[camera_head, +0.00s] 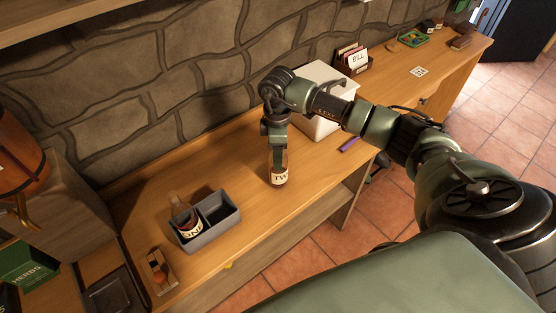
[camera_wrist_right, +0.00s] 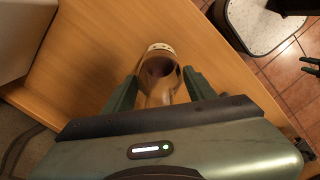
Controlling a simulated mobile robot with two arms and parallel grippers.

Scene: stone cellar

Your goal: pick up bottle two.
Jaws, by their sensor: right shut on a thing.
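Bottle two (camera_head: 279,177) is a brown bottle with a pale label reading "TW", on or just above the wooden table (camera_head: 245,245). I cannot tell whether its base touches the wood. My right gripper (camera_head: 279,150) points down from above and is shut on it. In the right wrist view bottle two (camera_wrist_right: 160,68) shows between the two fingers of the right gripper (camera_wrist_right: 160,88). Bottle one (camera_head: 187,222), with a label partly reading "ONE", stands in the left compartment of a grey two-part holder (camera_head: 208,240). The other compartment is empty. My left gripper is not in view.
A white box (camera_head: 322,85) stands behind the right arm, with a card holder marked "BILL" (camera_head: 352,61) beyond it. A purple object (camera_head: 349,145) lies near the table's front edge. A small wooden tray (camera_head: 160,273) and a green "HERBS" box (camera_head: 29,264) are at left.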

